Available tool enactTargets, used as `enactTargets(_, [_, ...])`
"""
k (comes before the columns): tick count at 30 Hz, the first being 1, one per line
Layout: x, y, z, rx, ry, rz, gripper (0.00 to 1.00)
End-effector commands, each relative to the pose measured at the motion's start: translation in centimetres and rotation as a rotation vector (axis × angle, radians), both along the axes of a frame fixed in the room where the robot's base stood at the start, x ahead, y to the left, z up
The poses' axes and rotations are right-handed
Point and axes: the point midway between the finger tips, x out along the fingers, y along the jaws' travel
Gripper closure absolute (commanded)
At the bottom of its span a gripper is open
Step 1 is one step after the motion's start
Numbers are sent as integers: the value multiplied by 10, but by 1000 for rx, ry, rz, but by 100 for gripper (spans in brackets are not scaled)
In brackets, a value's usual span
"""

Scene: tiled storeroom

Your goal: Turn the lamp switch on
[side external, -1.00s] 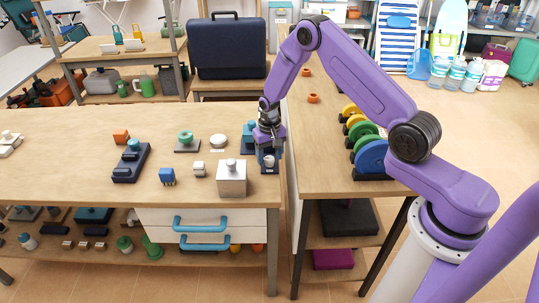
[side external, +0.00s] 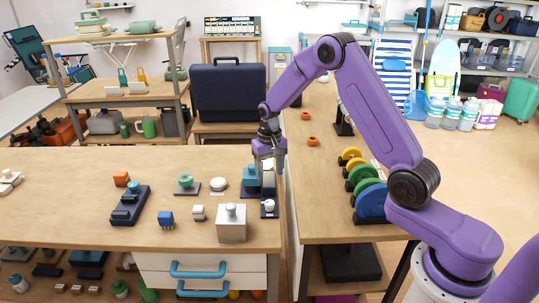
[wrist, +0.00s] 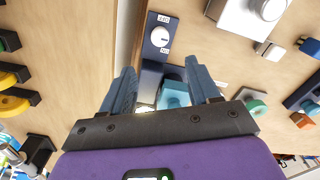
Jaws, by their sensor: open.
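The lamp switch is a dark blue panel with a round white knob (wrist: 160,37) marked OFF and ON. In the side view the knob (side external: 269,205) is near the right edge of the workbench. I cannot tell which mark the knob points to. A teal block-like base (side external: 251,185) stands just behind the panel, partly hidden by my gripper. My gripper (side external: 268,168) is above and behind the knob, apart from it. Its two fingers (wrist: 163,82) are spread and empty in the wrist view. Whether a lamp is lit is not clear.
A metal box with a knob (side external: 231,222) stands left of the switch. Several small fixtures, including a white disc (side external: 219,185), sit farther left. A gap separates this bench from the right bench, which holds coloured discs (side external: 371,200).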

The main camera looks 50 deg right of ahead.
Motion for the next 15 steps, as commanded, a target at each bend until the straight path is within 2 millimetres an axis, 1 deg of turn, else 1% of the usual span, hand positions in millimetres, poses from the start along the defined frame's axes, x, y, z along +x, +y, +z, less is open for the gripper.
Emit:
enactTargets(1, [1,0,11,0,-5,0,39])
enactTargets(6, [1,0,38,0,-3,0,39])
enactTargets(10, [1,0,51,1,-1,0,39])
enactTargets(15, [0,0,56,0,1,0,39])
